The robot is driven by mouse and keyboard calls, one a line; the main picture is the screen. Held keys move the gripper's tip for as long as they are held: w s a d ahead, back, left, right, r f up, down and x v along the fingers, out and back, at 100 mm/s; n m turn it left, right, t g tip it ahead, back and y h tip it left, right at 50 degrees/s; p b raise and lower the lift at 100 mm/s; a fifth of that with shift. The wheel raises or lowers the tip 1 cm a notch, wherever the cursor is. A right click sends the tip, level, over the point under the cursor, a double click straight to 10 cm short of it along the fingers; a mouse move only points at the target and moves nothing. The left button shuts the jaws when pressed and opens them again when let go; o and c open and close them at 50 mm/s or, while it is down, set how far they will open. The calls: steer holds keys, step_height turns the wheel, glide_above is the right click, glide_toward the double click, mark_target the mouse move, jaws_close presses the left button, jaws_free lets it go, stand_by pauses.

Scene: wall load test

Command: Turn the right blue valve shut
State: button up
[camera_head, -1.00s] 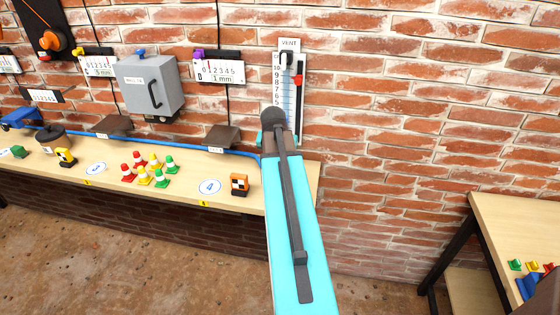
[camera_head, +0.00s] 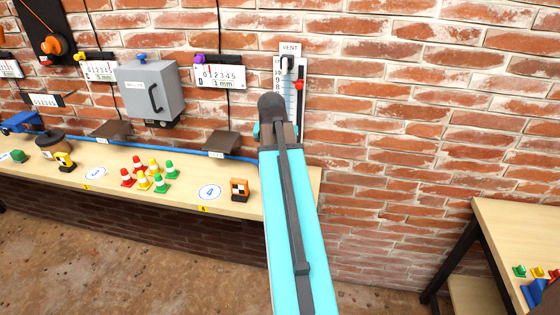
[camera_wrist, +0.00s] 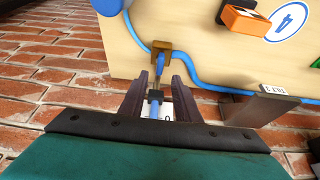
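In the wrist view a brown fitting (camera_wrist: 162,47) sits on the blue hose (camera_wrist: 200,86) at the edge of the wooden shelf. A blue handle (camera_wrist: 160,68) extends from it toward my gripper; this looks like the right blue valve. My gripper (camera_wrist: 160,80) has its two dark fingers apart, one on each side of the handle's line. I cannot tell whether they touch it. A black and blue part also shows between the fingers. In the head view my arm hides the valve and most of the gripper.
The VENT gauge (camera_head: 290,65) hangs on the brick wall behind my arm. A second table (camera_head: 520,225) stands at right; the wall between is clear.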

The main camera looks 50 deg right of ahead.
steer(key=b+v, duration=0.1)
steer(key=v, duration=0.5)
steer(key=shift+r, duration=0.25)
steer(key=shift+s+a, duration=0.1)
stand_by(0.6)
